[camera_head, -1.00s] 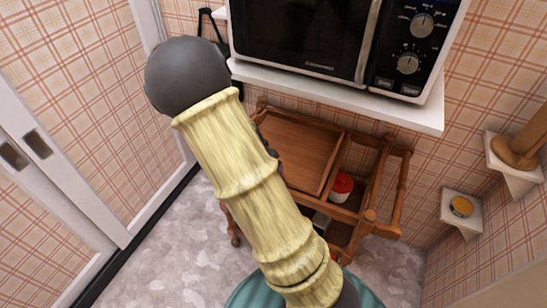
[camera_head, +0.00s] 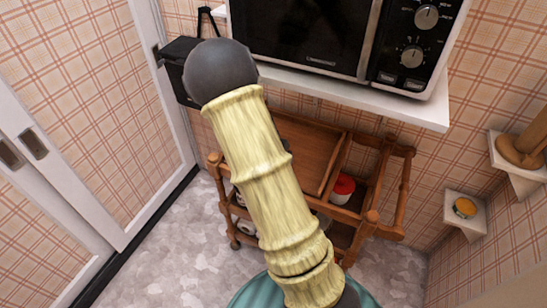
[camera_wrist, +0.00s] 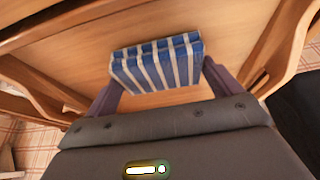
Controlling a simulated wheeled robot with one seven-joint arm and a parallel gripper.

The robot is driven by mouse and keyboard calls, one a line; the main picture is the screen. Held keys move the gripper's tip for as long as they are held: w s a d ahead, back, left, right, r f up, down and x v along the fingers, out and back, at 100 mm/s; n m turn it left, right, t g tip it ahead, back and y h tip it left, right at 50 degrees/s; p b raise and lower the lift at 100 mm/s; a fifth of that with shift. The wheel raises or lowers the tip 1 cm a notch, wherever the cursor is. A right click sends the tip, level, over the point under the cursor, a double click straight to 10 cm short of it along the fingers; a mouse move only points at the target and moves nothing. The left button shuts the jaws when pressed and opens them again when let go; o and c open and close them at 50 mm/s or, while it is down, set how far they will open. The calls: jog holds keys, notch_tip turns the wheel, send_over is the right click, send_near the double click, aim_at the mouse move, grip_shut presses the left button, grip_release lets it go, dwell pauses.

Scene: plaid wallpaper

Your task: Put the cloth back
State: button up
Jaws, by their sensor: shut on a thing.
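A folded cloth with blue and white stripes (camera_wrist: 157,65) is between the two fingers of my gripper (camera_wrist: 160,85) in the wrist view. My gripper is shut on it. The cloth is over the wooden tray top of the trolley (camera_wrist: 85,60); I cannot tell whether it touches the wood. In the head view my own arm covers the middle of the picture, and the cloth and gripper are hidden. The wooden trolley (camera_head: 300,145) stands against the wall behind my arm.
A microwave (camera_head: 310,30) sits on a white shelf (camera_head: 400,108) above the trolley. A red-lidded container (camera_head: 343,187) is in the trolley's right side. A black box (camera_head: 177,68) hangs at the left. Small wall shelves (camera_head: 465,222) are at right. White doors (camera_head: 90,120) stand left.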

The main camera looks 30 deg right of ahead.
jog(key=shift+f, duration=0.4)
jog(key=o, duration=0.8)
jog(key=shift+c, duration=0.2)
jog(key=shift+r, duration=0.15)
jog(key=p+v, duration=0.4)
jog(key=v, duration=0.8)
jog(key=s+a+r+n+y, duration=0.2)
jog(key=s+a+n, duration=0.3)
jog(key=s, duration=0.2)
jog(key=s+a+r+n+y, duration=0.1)
jog(key=s+a+n, duration=0.4)
jog(key=s, duration=0.3)
jog(key=shift+s+a+r+n+y, duration=0.3)
jog(key=shift+a+r+y, duration=0.1)
jog(key=shift+a, duration=0.1)
